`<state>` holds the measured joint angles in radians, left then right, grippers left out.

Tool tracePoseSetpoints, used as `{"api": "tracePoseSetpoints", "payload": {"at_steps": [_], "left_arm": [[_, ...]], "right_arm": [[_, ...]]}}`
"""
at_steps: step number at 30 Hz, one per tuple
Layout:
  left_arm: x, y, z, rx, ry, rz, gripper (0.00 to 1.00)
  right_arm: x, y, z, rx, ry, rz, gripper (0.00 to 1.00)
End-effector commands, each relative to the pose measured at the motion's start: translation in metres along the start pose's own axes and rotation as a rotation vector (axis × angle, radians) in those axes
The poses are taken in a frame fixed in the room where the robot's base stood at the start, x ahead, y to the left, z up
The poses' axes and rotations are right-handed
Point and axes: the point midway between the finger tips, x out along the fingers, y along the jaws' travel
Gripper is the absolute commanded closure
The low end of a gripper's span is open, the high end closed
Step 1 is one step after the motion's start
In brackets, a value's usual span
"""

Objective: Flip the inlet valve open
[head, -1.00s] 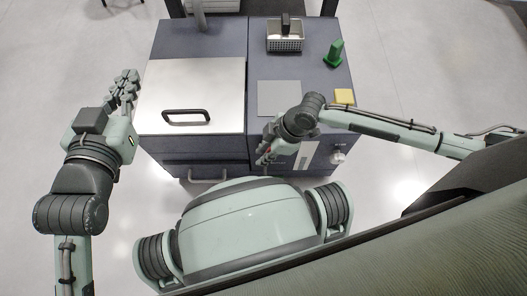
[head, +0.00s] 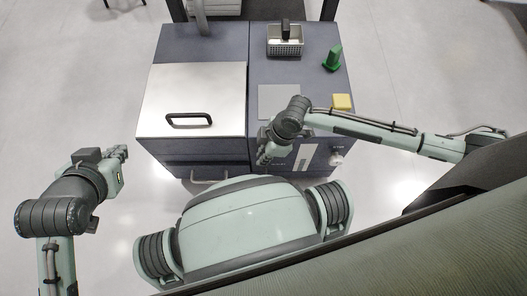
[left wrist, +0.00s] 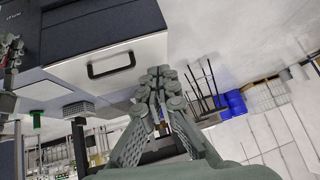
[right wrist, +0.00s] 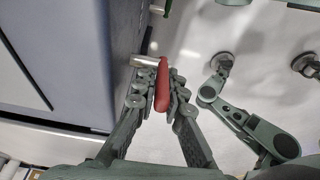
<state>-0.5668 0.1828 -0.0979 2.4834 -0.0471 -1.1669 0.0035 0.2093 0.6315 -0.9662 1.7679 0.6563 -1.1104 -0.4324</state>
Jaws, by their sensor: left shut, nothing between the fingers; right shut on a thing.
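The inlet valve has a red lever (right wrist: 162,88) on a short silver pipe (right wrist: 144,61) that sticks out from the machine's front face in the right wrist view. My right gripper (right wrist: 154,92) is shut on the red lever, with a finger on each side of it. In the head view my right gripper (head: 264,152) is at the machine's front, and the lever is hidden there. My left gripper (head: 122,154) is shut and empty, to the left of the machine and clear of it. Its closed fingers show in the left wrist view (left wrist: 158,88).
The dark blue machine (head: 232,42) has a silver lid with a black handle (head: 188,119). A wire basket (head: 285,48), a green object (head: 333,58) and a yellow block (head: 342,102) sit on its top. A knob (head: 336,160) is on its front right. The floor at left is clear.

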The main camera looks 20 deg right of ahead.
Motion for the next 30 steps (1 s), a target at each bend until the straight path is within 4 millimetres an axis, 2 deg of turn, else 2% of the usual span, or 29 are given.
{"api": "tracePoseSetpoints", "payload": {"at_steps": [5, 9, 13, 17, 24, 25, 27, 30], "left_arm": [[-0.007, -0.023, 0.047, -0.006, -0.217, -0.046, 1.00], [-0.005, -0.035, 0.081, -0.016, -0.360, -0.066, 1.00], [-0.001, -0.041, 0.102, -0.023, -0.437, -0.075, 1.00], [0.001, -0.042, 0.110, -0.025, -0.462, -0.077, 1.00], [0.001, -0.042, 0.110, -0.025, -0.461, -0.077, 1.00], [0.001, -0.042, 0.110, -0.025, -0.461, -0.077, 1.00], [0.001, -0.042, 0.110, -0.025, -0.461, -0.077, 1.00], [0.001, -0.042, 0.110, -0.025, -0.460, -0.077, 1.00]], "right_arm": [[-0.002, 0.000, -0.002, 0.000, -0.055, -0.001, 1.00], [-0.001, -0.001, -0.004, 0.001, -0.114, -0.003, 1.00], [0.001, -0.001, -0.003, -0.001, -0.156, -0.001, 1.00], [0.003, -0.001, -0.002, -0.001, -0.172, 0.000, 1.00], [0.003, -0.001, -0.002, -0.001, -0.172, 0.000, 1.00], [0.003, -0.001, -0.002, -0.001, -0.172, 0.000, 0.89], [0.003, -0.001, -0.002, -0.001, -0.172, 0.000, 0.81], [0.003, -0.001, -0.002, -0.001, -0.171, 0.000, 0.81]]}}
